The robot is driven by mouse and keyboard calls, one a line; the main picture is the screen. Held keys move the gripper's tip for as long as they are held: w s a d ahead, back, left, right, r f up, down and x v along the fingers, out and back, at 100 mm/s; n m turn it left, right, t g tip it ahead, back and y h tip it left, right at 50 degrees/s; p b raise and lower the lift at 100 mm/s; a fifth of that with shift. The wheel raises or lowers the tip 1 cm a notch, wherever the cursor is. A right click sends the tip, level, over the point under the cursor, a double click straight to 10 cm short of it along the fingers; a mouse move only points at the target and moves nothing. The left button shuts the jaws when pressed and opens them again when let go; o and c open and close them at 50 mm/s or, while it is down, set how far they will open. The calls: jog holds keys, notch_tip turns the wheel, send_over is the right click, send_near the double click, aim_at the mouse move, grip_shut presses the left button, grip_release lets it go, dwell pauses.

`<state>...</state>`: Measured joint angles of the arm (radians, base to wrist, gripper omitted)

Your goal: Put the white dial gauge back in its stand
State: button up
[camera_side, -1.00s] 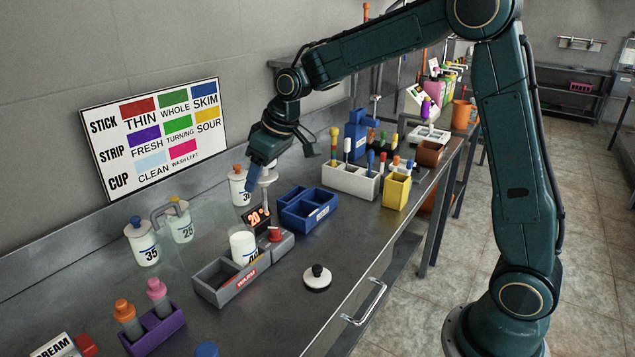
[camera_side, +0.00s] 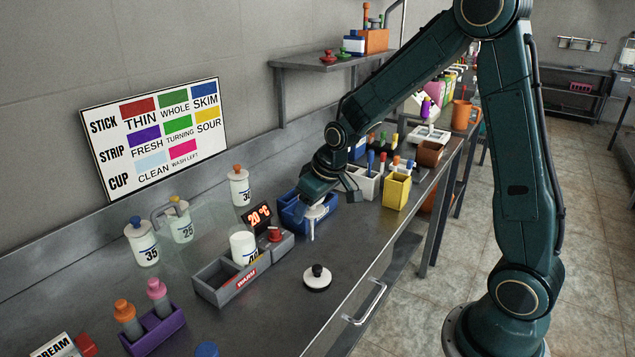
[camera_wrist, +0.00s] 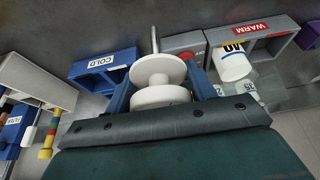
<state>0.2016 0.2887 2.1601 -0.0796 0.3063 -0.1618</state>
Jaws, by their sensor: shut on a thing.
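The white dial gauge (camera_side: 317,212) is held by my gripper (camera_side: 321,205) above the bench, with its thin stem pointing down in the side view. In the wrist view the gauge (camera_wrist: 158,72) shows as white discs between the two fingers of my gripper (camera_wrist: 160,88), its metal stem pointing away. The gripper is shut on it. In the side view it hangs in front of the blue COLD rack (camera_side: 291,217), which also shows in the wrist view (camera_wrist: 88,68). A white disc with a black knob (camera_side: 317,279) lies on the bench; I cannot tell whether it is the stand.
The grey WARM box (camera_side: 220,287) with a white cup (camera_side: 242,247) and a lit 20 °C display (camera_side: 259,217) stand to the left. A white rack (camera_side: 358,180) and yellow bin (camera_side: 397,191) stand to the right. The bench's front is fairly clear.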

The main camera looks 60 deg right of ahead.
jog(key=a, duration=0.6)
jog(key=shift+a, duration=0.3)
jog(key=w+d+r+m, duration=0.1)
jog(key=d+r, duration=0.2)
jog(key=d, duration=0.3)
jog(key=w+d+r+m+h, duration=0.1)
jog(key=d+r+m, duration=0.15)
jog(key=d, duration=0.45)
jog(key=d+r, duration=0.3)
jog(key=d, duration=0.3)
jog(key=s+d+r+m+h, duration=0.1)
jog(key=s+d+r+m, duration=0.1)
jog(key=s+d+r, duration=0.6)
jog(key=s+d+r+m+h, duration=0.1)
jog(key=s+d+r, duration=0.15)
jog(key=d, duration=0.95)
notch_tip(320, 180, down, 20)
jog(key=shift+w+a+r+g, duration=0.15)
jog(key=shift+r+g, duration=0.1)
jog(key=shift+g, duration=0.05)
jog(key=shift+f+y, duration=0.3)
jog(key=shift+f, duration=0.45)
